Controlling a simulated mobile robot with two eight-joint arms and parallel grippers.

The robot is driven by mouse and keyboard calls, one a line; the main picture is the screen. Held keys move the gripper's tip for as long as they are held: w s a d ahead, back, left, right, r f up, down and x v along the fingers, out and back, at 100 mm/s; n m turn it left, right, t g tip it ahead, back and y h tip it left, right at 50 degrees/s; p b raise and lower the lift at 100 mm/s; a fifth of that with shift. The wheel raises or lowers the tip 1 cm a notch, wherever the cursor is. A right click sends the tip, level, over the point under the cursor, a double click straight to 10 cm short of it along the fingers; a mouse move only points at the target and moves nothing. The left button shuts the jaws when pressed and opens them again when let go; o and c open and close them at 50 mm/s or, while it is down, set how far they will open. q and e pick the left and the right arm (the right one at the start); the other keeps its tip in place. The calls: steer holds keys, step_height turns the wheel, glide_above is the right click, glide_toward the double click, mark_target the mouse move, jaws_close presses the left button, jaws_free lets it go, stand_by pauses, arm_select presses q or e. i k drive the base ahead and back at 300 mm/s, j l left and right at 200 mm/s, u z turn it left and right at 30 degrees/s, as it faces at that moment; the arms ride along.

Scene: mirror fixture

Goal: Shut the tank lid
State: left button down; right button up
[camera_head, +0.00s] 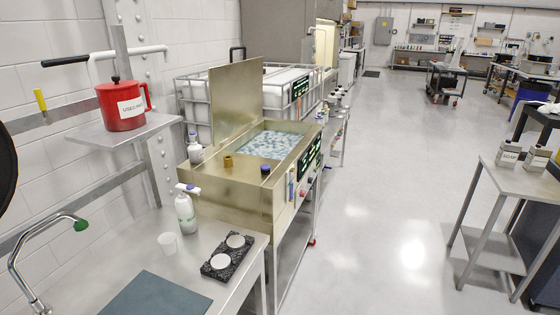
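The tank (225,185) is a brass-coloured metal box on a bench left of centre, with a control panel (309,158) on its right side. Its lid (235,97) stands upright along the left edge of the opening, so the tank is open. Bluish rippled liquid (270,145) shows inside. A brown cup-like piece (228,161) and a dark blue cap (266,170) sit on the tank's near top surface. Neither of my grippers shows in the head view.
A spray bottle (186,212), white cup (168,243) and black tray (217,269) stand on the near bench. A red jug (122,105) sits on a wall shelf. A side table (525,181) stands at right. The floor (385,190) between is clear.

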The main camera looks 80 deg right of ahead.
mark_target(236, 89)
steer(key=k+l+z, duration=0.25)
steer(key=l, duration=0.15)
steer(key=k+l+z, duration=0.2)
steer(key=l, duration=0.2)
steer(key=z, duration=1.75)
